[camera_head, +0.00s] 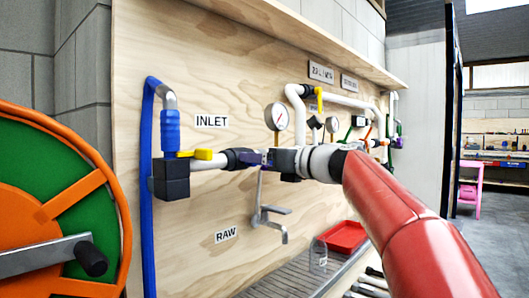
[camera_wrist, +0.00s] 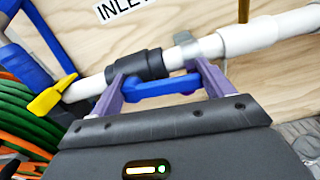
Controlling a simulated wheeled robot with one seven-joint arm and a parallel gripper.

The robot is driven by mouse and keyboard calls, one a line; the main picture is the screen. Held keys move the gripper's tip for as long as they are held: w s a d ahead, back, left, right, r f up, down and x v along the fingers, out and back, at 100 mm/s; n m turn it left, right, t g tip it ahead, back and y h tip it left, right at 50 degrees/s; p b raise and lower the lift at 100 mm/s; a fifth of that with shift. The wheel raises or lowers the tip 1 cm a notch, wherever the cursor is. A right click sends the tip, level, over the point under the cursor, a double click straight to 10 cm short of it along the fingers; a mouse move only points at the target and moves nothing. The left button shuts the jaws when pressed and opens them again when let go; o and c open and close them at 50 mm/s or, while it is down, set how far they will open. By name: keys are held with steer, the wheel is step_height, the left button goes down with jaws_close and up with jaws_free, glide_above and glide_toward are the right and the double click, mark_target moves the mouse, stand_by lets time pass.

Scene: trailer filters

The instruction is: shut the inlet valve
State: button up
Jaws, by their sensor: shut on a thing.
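The inlet valve is a black body (camera_wrist: 142,66) on the white pipe, under the INLET label (camera_head: 211,121). Its blue lever (camera_wrist: 161,87) lies roughly along the pipe in the wrist view. My gripper (camera_wrist: 157,66) has its purple fingers at the two ends of this lever and is shut on it. In the head view my gripper (camera_head: 262,158) is at the pipe beside the black valve body (camera_head: 240,158). The lever is hidden there behind my gripper.
A yellow lever (camera_head: 204,154) sits left of the valve by a blue hose (camera_head: 150,220). An orange and green hose reel (camera_head: 60,200) stands at the left. Gauges (camera_head: 277,117) and more piping are at the right. A red tray (camera_head: 345,236) lies below on the bench.

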steer(key=o, duration=1.3)
steer(key=shift+o, duration=0.2)
steer(key=b+v, duration=0.1)
steer(key=v, duration=0.6)
steer(key=shift+s+d, duration=0.25)
steer(key=shift+d, duration=0.1)
